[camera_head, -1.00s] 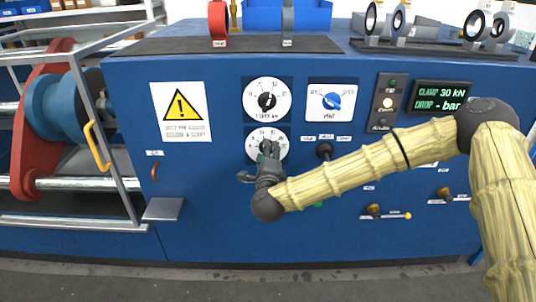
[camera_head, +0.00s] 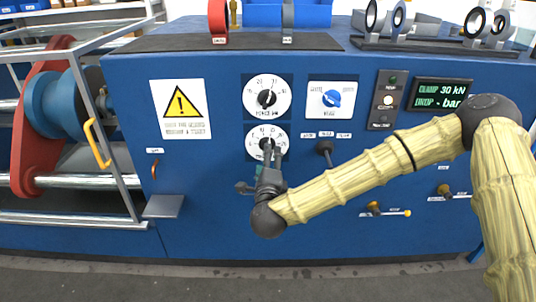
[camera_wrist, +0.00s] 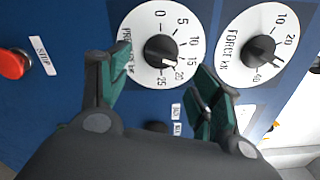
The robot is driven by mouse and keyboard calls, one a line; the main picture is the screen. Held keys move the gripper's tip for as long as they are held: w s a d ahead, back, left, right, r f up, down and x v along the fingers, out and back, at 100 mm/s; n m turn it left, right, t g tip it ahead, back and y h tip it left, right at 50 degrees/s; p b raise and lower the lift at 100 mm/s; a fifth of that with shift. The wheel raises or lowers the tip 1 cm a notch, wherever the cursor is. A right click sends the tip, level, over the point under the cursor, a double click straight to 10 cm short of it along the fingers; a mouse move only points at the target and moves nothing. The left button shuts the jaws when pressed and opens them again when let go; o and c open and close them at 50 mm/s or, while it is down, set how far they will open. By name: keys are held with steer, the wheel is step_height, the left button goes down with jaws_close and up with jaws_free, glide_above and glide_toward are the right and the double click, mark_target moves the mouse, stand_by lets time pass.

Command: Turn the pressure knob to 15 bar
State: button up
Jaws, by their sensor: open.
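The pressure dial (camera_wrist: 143,73) is a white disc with marks from 0 to 25. Its black pressure knob (camera_wrist: 160,49) has a white pointer that seems to aim near 20. In the head view the pressure dial (camera_head: 252,142) is the lower of two and partly hidden by my gripper (camera_head: 267,150). In the wrist view my gripper (camera_wrist: 163,76) is open and empty, one finger on each side below the knob. The knob shows in the gap beyond the fingertips; I cannot tell any contact.
The force dial (camera_head: 267,98) is just above, and its knob (camera_wrist: 257,49) is right of my fingers in the wrist view. A blue knob (camera_head: 331,99) and a black lever (camera_head: 325,148) are to the right. The display (camera_head: 441,95) reads clamp 30 kN, drop - bar.

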steer(key=s, duration=0.6)
steer(key=shift+s, duration=0.2)
steer(key=s+f+n+g+y, duration=0.2)
steer(key=s+f+n+g, duration=0.3)
steer(key=f, duration=0.7)
steer(key=s+f+n+g+y, duration=0.2)
steer(key=s+f+n, duration=0.5)
steer(key=f, duration=0.5)
steer(key=s+d+f+n+g, duration=0.45)
steer(key=s+d+f, duration=0.35)
steer(key=s+f, duration=0.45)
steer(key=s+d+f+n+g+h, duration=0.2)
steer(key=s+d+g, duration=0.1)
steer(key=s+d, duration=0.45)
steer(key=s+d+f+n+g+h, duration=0.2)
steer(key=s+d+n+g, duration=0.15)
steer(key=s+d, duration=0.4)
step_height(320, 180, up, 18)
steer(key=p, duration=1.8)
steer(key=shift+a+m, duration=0.3)
steer(key=shift+m, duration=0.1)
